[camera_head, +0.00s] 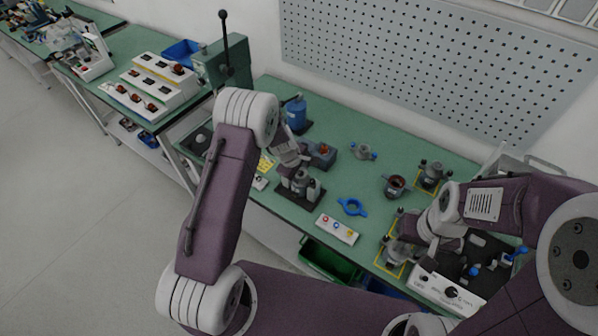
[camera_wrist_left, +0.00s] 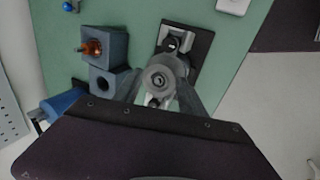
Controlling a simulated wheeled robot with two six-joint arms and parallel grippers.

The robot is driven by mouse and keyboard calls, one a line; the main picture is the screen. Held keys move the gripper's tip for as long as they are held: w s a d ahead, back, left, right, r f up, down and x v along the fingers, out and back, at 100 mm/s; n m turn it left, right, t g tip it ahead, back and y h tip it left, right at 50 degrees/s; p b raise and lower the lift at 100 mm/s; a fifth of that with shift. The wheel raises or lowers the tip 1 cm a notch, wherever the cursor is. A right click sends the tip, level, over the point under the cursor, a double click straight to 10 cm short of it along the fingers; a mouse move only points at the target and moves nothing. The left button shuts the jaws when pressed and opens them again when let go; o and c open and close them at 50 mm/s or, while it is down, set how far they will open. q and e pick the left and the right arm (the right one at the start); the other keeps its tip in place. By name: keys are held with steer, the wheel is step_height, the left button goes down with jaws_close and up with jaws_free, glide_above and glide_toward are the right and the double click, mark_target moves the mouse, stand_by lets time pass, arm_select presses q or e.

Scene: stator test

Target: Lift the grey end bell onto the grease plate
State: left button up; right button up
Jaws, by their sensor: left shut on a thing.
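My left gripper (camera_head: 294,164) is shut on a grey round part with a centre hole, which looks like the grey end bell (camera_wrist_left: 160,79). In the left wrist view, its fingers (camera_wrist_left: 160,92) lie either side of the part. The part is over a dark stand (camera_wrist_left: 197,45) with grey posts, also in the head view (camera_head: 314,197); whether they touch is unclear. A dark plate with a round pad (camera_head: 197,142), possibly the grease plate, is partly hidden behind my left arm. My right gripper (camera_head: 412,236) is low over a yellow-framed fixture; its fingers are unclear.
Blue-grey blocks (camera_wrist_left: 104,46), one with a copper-coloured insert, stand beside the held part. The green bench (camera_head: 345,120) has free room at the back.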

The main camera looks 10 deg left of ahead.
arm_select(q)
steer(key=shift+w+r+p, duration=0.15)
steer(key=shift+r+p, duration=1.1)
steer(key=shift+r, duration=0.2)
jaws_close()
step_height(320, 180, up, 3)
steer(key=p, duration=0.2)
steer(key=shift+p, duration=0.35)
